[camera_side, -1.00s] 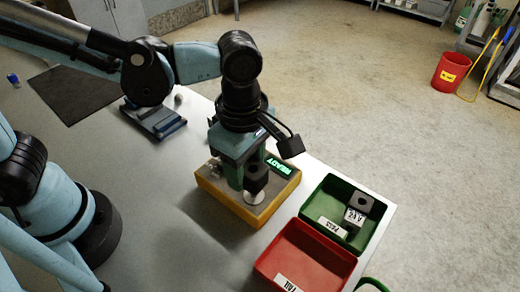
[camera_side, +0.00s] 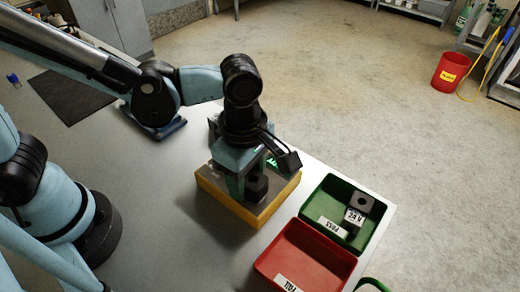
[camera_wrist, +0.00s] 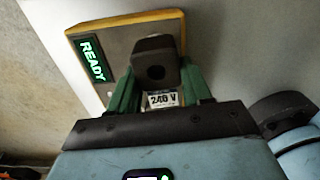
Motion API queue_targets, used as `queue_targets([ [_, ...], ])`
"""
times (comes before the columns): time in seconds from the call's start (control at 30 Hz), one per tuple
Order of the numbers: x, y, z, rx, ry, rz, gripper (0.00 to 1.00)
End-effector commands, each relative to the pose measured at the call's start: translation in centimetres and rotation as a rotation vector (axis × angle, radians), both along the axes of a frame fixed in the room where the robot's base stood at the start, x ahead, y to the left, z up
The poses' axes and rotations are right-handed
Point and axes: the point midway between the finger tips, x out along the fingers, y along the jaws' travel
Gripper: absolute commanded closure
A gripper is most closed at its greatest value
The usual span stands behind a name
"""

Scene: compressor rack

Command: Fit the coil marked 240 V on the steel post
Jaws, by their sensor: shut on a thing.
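The coil marked 240 V (camera_wrist: 155,50) is a dark block with a round hole in its top and a white label (camera_wrist: 162,99) facing the wrist camera. My gripper (camera_wrist: 152,92) has its green fingers shut on it, one on each side. In the side view my gripper (camera_side: 245,180) holds the coil (camera_side: 257,187) upright, low over the yellow-edged test box (camera_side: 235,211). The steel post is hidden; the hole looks dark, and I cannot tell whether the post is inside it.
The box's display (camera_wrist: 92,59) glows READY in green. A green PASS tray (camera_side: 375,210) holds a grey block with a label (camera_side: 355,216). A red FAIL tray (camera_side: 305,257) looks empty apart from its label. A dark mat (camera_side: 72,96) lies at the back left.

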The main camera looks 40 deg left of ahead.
Motion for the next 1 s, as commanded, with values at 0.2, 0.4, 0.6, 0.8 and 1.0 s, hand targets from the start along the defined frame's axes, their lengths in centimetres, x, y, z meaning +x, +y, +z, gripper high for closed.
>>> queue_targets([
  [0.2,0.00,0.00,-0.04,0.000,0.000,0.000,0.89],
  [0.4,0.00,0.00,-0.14,0.000,0.000,0.000,0.89],
  [0.6,0.01,-0.01,-0.59,0.000,0.000,0.000,0.89],
  [0.8,0.00,0.00,-0.84,0.000,0.000,0.000,0.89],
  [1.0,0.00,0.00,-0.83,0.000,0.000,0.000,0.45],
])
